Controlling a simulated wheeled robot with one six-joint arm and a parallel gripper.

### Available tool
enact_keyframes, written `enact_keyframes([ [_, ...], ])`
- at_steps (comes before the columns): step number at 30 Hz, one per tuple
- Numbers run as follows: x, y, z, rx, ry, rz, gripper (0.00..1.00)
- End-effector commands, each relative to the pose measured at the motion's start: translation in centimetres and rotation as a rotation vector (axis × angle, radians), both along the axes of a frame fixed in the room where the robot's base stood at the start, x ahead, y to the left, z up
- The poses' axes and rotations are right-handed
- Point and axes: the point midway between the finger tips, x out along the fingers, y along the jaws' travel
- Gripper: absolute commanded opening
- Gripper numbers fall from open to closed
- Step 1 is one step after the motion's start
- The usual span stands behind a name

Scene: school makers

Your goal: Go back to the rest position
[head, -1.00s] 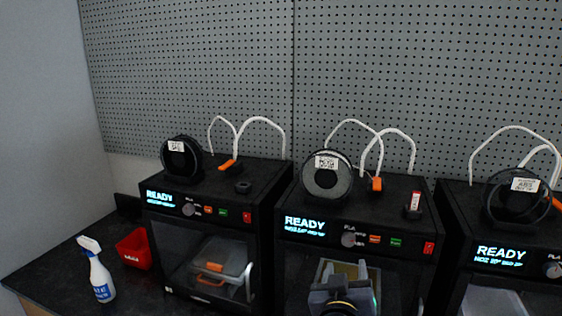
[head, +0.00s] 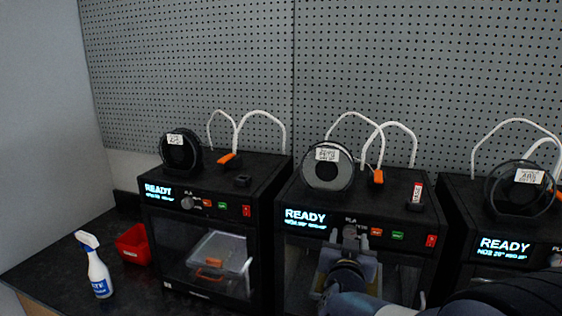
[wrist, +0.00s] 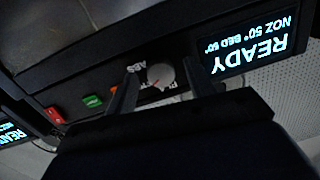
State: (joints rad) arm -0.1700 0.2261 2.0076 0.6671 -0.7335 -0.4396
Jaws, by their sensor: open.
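My gripper (wrist: 162,88) is open, its two dark fingers apart in the wrist view. The grey round knob (wrist: 160,76) of a printer panel shows between the fingers, with no clear sign of contact. In the head view my gripper (head: 349,246) is in front of the middle printer (head: 415,225), just below its knob (head: 349,231). My arm reaches in from the lower right and hides part of that printer's front. The lit READY display (wrist: 250,50) shows upside down in the wrist view.
A left printer (head: 265,230) and a right printer (head: 455,215) flank the middle one, with spools and white tubes on top. A spray bottle (head: 98,275) and a red bin (head: 133,246) stand on the dark counter at left. A pegboard wall (head: 380,60) is behind.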

Motion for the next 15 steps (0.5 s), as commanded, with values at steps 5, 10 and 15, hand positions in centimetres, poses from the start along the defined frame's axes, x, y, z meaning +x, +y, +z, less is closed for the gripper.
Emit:
enact_keyframes([
  [5, -0.01, 0.01, -0.32, 0.154, -0.051, -0.001, 0.51],
  [10, 0.02, 0.04, -0.31, 0.303, -0.100, 0.000, 0.51],
  [15, 0.01, 0.08, -0.31, 0.451, -0.148, 0.001, 0.51],
])
